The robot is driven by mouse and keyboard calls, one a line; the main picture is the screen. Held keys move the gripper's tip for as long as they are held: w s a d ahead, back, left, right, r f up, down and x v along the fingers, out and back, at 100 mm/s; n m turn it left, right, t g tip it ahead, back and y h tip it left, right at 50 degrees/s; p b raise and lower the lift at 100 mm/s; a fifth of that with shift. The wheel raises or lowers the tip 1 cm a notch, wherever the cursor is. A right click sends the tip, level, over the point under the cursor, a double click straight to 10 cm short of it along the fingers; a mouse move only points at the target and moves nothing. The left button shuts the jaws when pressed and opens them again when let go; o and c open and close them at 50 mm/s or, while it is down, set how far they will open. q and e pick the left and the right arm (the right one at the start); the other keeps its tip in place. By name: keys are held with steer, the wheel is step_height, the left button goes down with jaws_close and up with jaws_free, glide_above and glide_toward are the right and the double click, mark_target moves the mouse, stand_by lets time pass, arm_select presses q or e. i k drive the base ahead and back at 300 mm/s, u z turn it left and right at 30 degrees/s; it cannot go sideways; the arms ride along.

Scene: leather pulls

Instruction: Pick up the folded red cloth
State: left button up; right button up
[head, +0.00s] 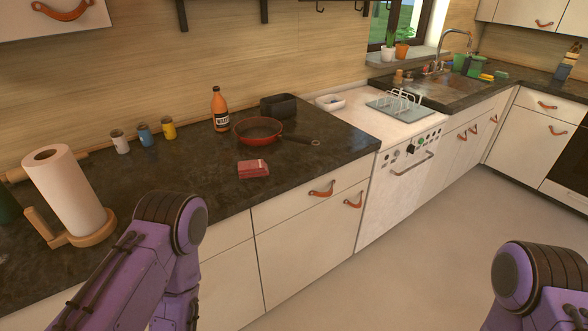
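The folded red cloth (253,169) lies flat on the dark countertop, near its front edge and just in front of the red frying pan. It is small and red with paler stripes along its side. My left arm comes in at the lower left, and its visible links are in front of the counter, left of the cloth and apart from it. My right arm shows at the lower right corner, over the floor and far from the cloth. Neither gripper shows in the head view.
A red frying pan (258,131) with a dark handle sits behind the cloth. An orange bottle (220,109) and dark toaster (279,106) stand behind it. A paper towel roll (68,191) stands left on a wooden holder. Bare countertop (190,165) lies left of the cloth.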

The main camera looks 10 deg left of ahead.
mark_target(252, 168)
steer(key=z, duration=1)
steer(key=i, duration=1)
steer(key=u, duration=0.4)
